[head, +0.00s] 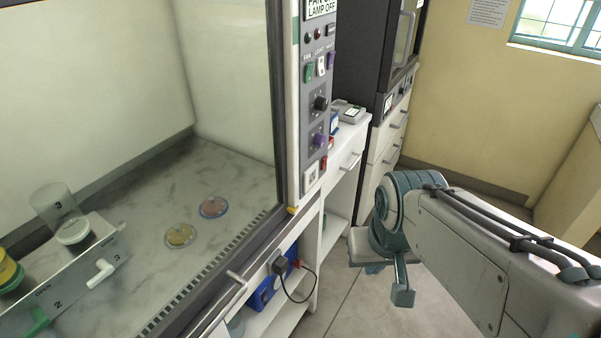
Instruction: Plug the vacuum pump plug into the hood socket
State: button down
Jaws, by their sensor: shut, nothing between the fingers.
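The hood socket (311,176) is a pale square outlet low on the hood's right-hand control panel; nothing is plugged into it. A dark plug (281,266) shows below the hood's front edge, near the blue vacuum pump (264,291) on the lower shelf. A black cord (304,297) loops down from the plug. What holds the plug up is hard to tell. My gripper (403,296) is at the end of my arm, right of the plug and well apart from it, over the floor. It is shut and empty; its fingertips show small.
The hood's worktop (150,205) holds two coloured dishes (198,221) and a clear cup. A white rack (60,290) with numbered places stands at left. The floor (350,310) between shelf and gripper is clear.

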aim_at(280, 265)
jog(key=k, duration=1.3)
jog(key=u, duration=0.7)
jog(key=i, duration=1.2)
jog(key=z, duration=0.15)
